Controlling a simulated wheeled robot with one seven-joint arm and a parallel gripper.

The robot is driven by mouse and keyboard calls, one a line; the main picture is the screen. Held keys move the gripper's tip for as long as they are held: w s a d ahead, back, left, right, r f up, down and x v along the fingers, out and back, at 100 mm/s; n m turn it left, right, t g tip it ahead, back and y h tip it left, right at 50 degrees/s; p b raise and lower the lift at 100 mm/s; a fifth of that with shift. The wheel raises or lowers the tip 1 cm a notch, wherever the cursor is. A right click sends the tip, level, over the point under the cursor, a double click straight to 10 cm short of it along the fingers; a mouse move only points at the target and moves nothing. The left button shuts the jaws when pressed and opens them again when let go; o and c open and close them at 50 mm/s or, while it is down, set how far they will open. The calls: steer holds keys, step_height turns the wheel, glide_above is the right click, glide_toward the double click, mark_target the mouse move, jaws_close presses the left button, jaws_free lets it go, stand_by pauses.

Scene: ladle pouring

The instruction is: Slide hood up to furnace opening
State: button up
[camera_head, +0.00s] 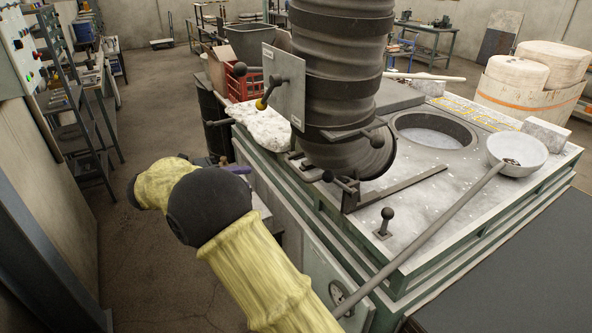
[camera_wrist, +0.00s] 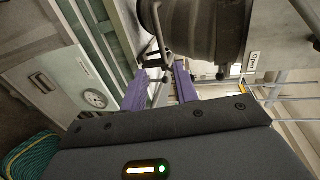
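The hood is a dark ribbed duct (camera_head: 338,70) that ends in an elbow over the furnace top. It stands left of the round furnace opening (camera_head: 435,130), which is uncovered. A dark handle with knobs (camera_head: 345,184) sits low on the hood's near side, by a rail on the furnace top. My gripper's purple fingertip (camera_head: 238,170) shows left of the furnace, apart from the hood; the rest is hidden behind my wrist. In the wrist view, my gripper (camera_wrist: 160,86) has its two purple fingers apart, with the hood (camera_wrist: 205,30) and a metal bracket beyond them.
A ladle bowl (camera_head: 516,153) with a long handle lies across the furnace top's right side. A metal plate with a yellow-tipped lever (camera_head: 284,88) stands left of the hood. A short black lever (camera_head: 385,222) rises near the front edge. Floor at left is open.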

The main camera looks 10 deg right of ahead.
mark_target(294, 171)
steer(key=p+x, duration=0.5)
steer(key=x, duration=1.1)
steer(key=shift+r+p, duration=0.1)
steer(key=shift+p, duration=0.2)
jaws_close()
